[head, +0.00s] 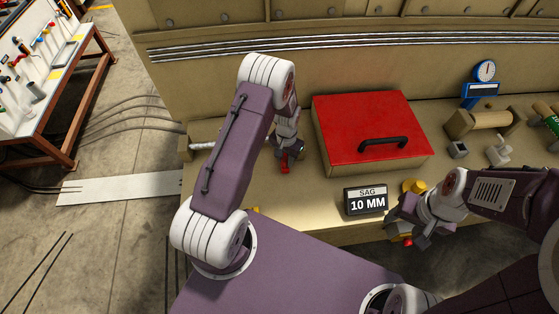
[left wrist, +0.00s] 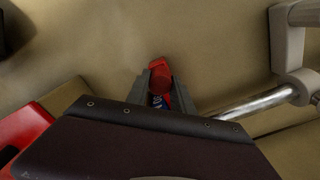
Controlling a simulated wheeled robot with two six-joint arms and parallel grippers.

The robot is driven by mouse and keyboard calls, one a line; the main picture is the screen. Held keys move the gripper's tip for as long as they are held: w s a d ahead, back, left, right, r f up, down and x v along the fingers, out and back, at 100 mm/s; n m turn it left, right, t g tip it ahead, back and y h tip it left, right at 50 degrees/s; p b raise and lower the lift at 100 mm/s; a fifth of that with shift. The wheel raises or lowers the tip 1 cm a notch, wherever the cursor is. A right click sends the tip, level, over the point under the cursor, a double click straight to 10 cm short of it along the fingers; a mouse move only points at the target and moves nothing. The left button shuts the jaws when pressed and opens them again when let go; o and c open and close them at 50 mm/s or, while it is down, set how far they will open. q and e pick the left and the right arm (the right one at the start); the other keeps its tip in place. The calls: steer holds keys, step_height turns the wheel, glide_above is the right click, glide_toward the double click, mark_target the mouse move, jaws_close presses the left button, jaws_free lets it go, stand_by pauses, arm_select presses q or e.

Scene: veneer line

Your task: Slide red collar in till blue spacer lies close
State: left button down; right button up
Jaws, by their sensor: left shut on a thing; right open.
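In the left wrist view the red collar (left wrist: 159,68) sticks out between the fingertips (left wrist: 160,85). A small blue patch with pale marks (left wrist: 158,101) shows between the fingers; I cannot tell whether it is the blue spacer. My right gripper (head: 408,230) is open at the bench's front edge, close to a small red tip (head: 407,242).
A metal rod (left wrist: 255,104) in a grey bracket (left wrist: 291,45) lies beside the left gripper. The red-lidded box (head: 350,120) takes up mid-bench. A display (head: 366,200) reads "SAG 10 MM". A yellow knob (head: 414,186) and dial gauge (head: 485,72) stand to the right.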

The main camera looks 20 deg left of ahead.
arm_select(q)
steer(key=c, duration=1.1)
jaws_free()
steer(key=shift+r, duration=0.15)
steer(key=shift+w+r, duration=0.1)
steer(key=shift+r, duration=0.25)
step_height(320, 180, up, 8)
steer(key=shift+d+f+b, duration=0.1)
steer(key=shift+f+b, duration=0.15)
steer(key=shift+b, duration=1)
steer(key=shift+r, duration=0.3)
